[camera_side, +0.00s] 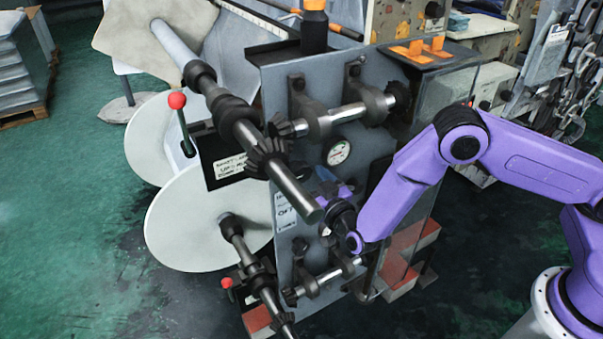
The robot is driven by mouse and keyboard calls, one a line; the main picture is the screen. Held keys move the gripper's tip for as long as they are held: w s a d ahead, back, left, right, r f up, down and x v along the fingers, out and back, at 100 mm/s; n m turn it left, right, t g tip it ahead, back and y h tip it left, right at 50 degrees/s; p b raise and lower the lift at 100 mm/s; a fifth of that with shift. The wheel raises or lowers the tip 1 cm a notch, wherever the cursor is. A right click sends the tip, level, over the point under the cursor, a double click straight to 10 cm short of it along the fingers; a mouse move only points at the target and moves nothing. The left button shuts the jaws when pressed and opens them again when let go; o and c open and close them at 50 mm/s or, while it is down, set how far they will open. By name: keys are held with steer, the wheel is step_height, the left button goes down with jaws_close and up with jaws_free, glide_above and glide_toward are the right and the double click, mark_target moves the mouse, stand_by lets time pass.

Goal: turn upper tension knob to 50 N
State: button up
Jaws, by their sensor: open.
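The grey panel of the film tower (268,100) stands in the middle of the view. A round dial gauge (338,152) with a white face is on it, below the upper shaft. Its reading is too small to tell. My gripper (328,188) is at the panel just below the gauge, partly behind the end of the long upper shaft (290,190). Its jaws are open, but the fingertips are mostly hidden. I cannot make out the upper tension knob. The spot in front of my gripper is covered by the shaft and wrist, so I cannot tell whether they touch.
The long shaft with a dark bevel gear (268,158) juts out close beside my gripper. Another geared shaft (350,112) is above. Lower shafts (320,282) are beneath, with a white label (285,212) to the left. A red-ball lever (177,100) stands left. Green floor (70,220) is open at left.

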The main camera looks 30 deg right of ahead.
mark_target(303, 176)
steer(key=shift+w, duration=1.5)
steer(key=c, duration=1)
